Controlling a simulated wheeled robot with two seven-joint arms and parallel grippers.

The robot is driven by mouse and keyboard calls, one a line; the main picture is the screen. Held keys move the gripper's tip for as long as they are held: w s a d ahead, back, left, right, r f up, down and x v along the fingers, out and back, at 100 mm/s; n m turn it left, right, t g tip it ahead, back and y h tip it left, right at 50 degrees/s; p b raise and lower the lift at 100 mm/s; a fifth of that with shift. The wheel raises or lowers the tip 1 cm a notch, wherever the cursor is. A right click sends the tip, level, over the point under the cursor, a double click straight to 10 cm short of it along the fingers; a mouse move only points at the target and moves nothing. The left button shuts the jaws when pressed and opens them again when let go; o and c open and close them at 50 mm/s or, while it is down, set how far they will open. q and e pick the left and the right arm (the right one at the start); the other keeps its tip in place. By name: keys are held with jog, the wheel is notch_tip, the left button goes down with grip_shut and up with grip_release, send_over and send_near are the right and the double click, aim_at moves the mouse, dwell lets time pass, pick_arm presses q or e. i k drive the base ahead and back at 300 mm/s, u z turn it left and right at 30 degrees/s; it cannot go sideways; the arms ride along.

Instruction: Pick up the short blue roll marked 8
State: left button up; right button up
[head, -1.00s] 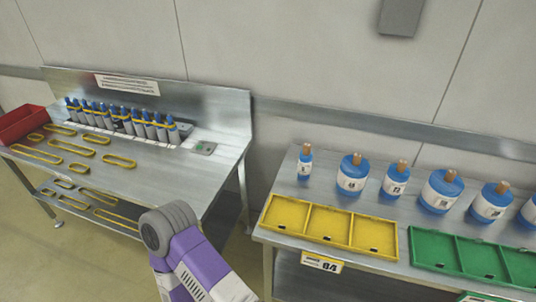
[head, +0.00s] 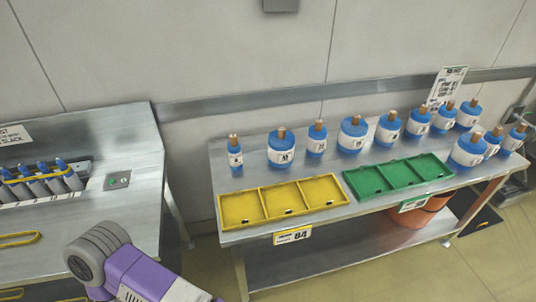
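Several blue rolls with white labels and brown tops stand upright along the back of the right-hand table (head: 330,240). A slim one (head: 235,158) stands at the left end, and a wide one (head: 281,152), a narrower one (head: 317,140) and another wide one (head: 352,138) follow to its right. More stand further right, including a wide one (head: 468,152) nearer the front. The label numbers are too small to read, so I cannot tell which roll is marked 8. Neither gripper shows; only a purple and grey link of my arm is at the lower left.
A yellow three-part tray (head: 283,190) and a green tray (head: 396,168) lie along the table's front. An orange container (head: 420,222) is underneath. A metal bench (head: 130,205) with blue-topped grey pieces (head: 45,178) stands left, separated by a gap.

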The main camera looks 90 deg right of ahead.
aim_at(234, 150)
jog(key=z, duration=2.1)
